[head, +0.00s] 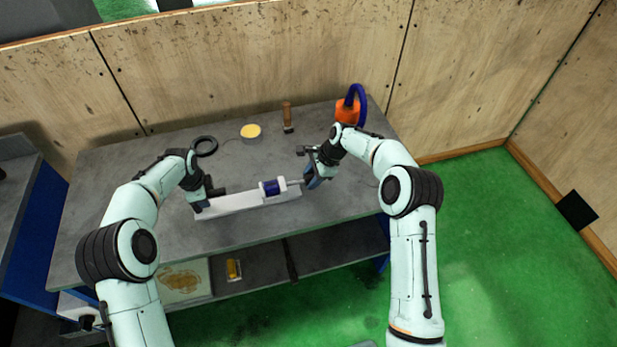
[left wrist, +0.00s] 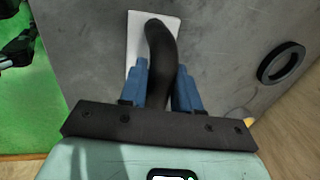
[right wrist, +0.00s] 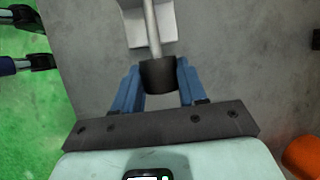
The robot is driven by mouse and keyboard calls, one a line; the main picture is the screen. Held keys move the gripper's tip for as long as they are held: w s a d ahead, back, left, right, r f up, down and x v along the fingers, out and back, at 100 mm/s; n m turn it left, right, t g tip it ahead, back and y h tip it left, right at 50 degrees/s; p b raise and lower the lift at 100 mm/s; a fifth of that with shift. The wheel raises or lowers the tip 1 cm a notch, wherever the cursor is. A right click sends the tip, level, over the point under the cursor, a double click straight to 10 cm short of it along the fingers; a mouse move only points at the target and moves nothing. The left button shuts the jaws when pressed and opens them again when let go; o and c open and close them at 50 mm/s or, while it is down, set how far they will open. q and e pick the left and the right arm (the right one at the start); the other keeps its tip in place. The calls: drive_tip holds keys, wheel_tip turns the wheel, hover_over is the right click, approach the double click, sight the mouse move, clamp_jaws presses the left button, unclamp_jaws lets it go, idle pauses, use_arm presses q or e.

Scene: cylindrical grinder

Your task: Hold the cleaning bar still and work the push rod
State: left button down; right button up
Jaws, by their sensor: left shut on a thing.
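The cleaning bar (head: 230,203) is a long white block lying on the grey bench, with a blue cylinder (head: 271,187) near its right end. My left gripper (head: 203,204) is shut on the bar's black curved handle (left wrist: 162,45), at the bar's left end. The push rod (right wrist: 151,25) is a thin metal rod coming out of the bar's right end. It ends in a black knob (right wrist: 158,75). My right gripper (head: 310,182) has its blue fingers on either side of this knob. I cannot tell whether they press on it.
Behind the bar on the bench are a black ring (head: 204,146), a yellow round tin (head: 251,132), a wooden-handled tool (head: 287,115) and an orange object with a blue hose (head: 347,111). A wooden wall stands behind. The bench surface (head: 150,225) in front of the bar is clear.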

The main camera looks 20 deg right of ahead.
use_arm(q)
drive_tip(key=shift+a, duration=0.25)
use_arm(e)
drive_tip(key=o, duration=0.4)
drive_tip(key=shift+d, duration=0.2)
drive_tip(key=shift+o, duration=0.2)
drive_tip(key=shift+a, duration=0.1)
drive_tip(key=shift+r, duration=0.1)
use_arm(q)
drive_tip(key=shift+d, duration=0.15)
use_arm(e)
drive_tip(key=v, duration=1.2)
use_arm(q)
drive_tip(key=c, duration=0.7)
unclamp_jaws()
use_arm(e)
drive_tip(key=shift+s, duration=0.1)
use_arm(q)
drive_tip(key=shift+r, duration=0.15)
